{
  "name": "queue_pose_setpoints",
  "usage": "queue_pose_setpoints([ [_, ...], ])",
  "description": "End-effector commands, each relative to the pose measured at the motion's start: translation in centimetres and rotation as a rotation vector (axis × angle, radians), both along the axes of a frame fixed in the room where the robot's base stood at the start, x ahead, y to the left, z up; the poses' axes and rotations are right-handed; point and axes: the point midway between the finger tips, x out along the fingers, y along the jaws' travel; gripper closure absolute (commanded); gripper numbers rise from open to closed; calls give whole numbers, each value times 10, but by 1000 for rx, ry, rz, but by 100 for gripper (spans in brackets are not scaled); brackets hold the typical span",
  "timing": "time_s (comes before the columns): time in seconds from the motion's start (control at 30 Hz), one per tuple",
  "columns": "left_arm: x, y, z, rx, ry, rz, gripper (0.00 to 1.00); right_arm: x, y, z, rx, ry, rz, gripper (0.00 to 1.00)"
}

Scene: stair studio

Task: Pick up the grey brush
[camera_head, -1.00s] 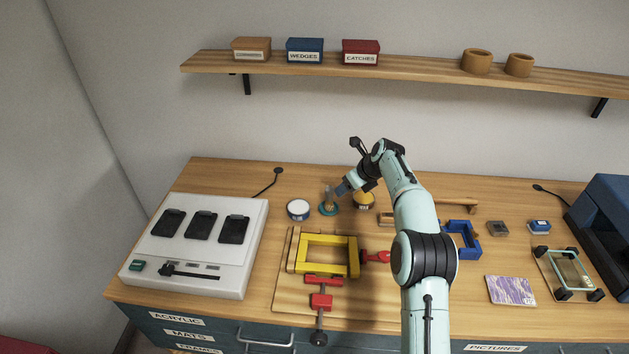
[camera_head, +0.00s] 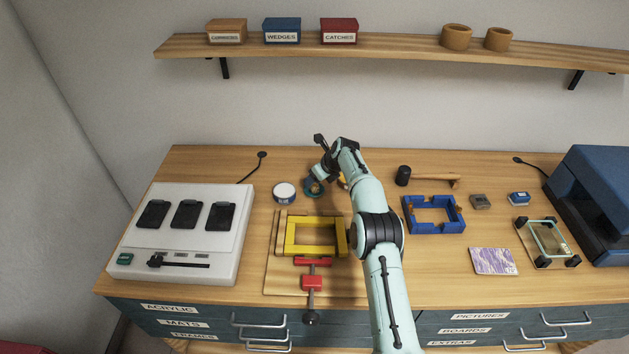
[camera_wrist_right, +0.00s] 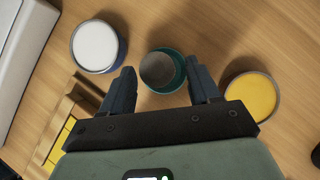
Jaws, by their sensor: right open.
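The grey brush (camera_wrist_right: 157,69) shows in the right wrist view as a round grey top, seen from above inside a round teal holder (camera_wrist_right: 181,76). In the head view the teal holder (camera_head: 314,193) is partly hidden by my right gripper (camera_head: 313,181), and I cannot make out the brush clearly. In the wrist view my right gripper (camera_wrist_right: 163,84) is open, with one finger on each side of the teal holder and brush. Nothing is held between the fingers. I cannot tell whether either finger touches the holder. My left gripper is not in view.
A white-topped tin (camera_wrist_right: 95,45) stands left of the holder, and a yellow-topped tin (camera_wrist_right: 251,95) stands close on its right. A yellow frame (camera_head: 290,238) with a red clamp (camera_head: 312,283) lies in front. A mallet (camera_head: 430,179) and a blue frame (camera_head: 408,216) lie to the right.

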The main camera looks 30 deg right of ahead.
Motion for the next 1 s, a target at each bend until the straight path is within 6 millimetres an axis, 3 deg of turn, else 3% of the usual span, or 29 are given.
queue_pose_setpoints([
  [0.13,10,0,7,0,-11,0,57,11,2,-11,0,-3,1,39],
  [0.4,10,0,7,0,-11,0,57,11,3,-15,0,-2,1,39],
  [0.6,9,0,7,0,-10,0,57,11,2,-15,0,-2,1,94],
  [1.0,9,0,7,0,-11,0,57,10,1,-11,0,-2,1,94],
])
